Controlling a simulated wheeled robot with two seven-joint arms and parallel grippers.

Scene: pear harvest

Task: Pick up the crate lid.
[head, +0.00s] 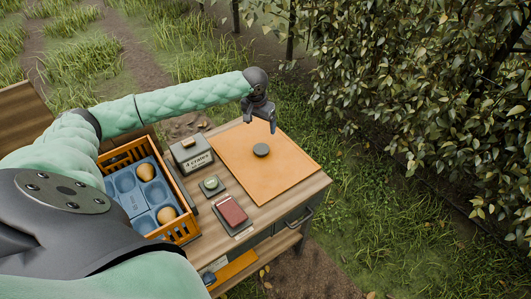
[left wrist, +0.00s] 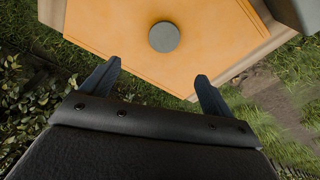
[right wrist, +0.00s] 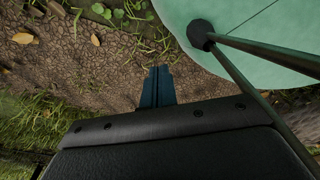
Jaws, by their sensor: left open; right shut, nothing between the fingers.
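The crate lid (head: 247,173) is a flat orange panel lying on the wooden cart top, with a round dark grey knob (head: 261,150) near its middle. The lid (left wrist: 120,25) and its knob (left wrist: 164,37) also show in the left wrist view. My left gripper (head: 261,128) is open and empty, above the far part of the lid and apart from the knob. In the left wrist view its two fingers (left wrist: 157,85) stand wide apart below the knob. My right gripper (right wrist: 157,72) is shut and empty over bare ground; it does not show in the head view.
An orange crate (head: 182,231) with a blue tray holding pears stands left of the lid. A grey box with a card (head: 191,155), a small device with a green top (head: 211,185) and a red block (head: 231,211) lie between them. A leafy hedge (head: 430,90) borders the right.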

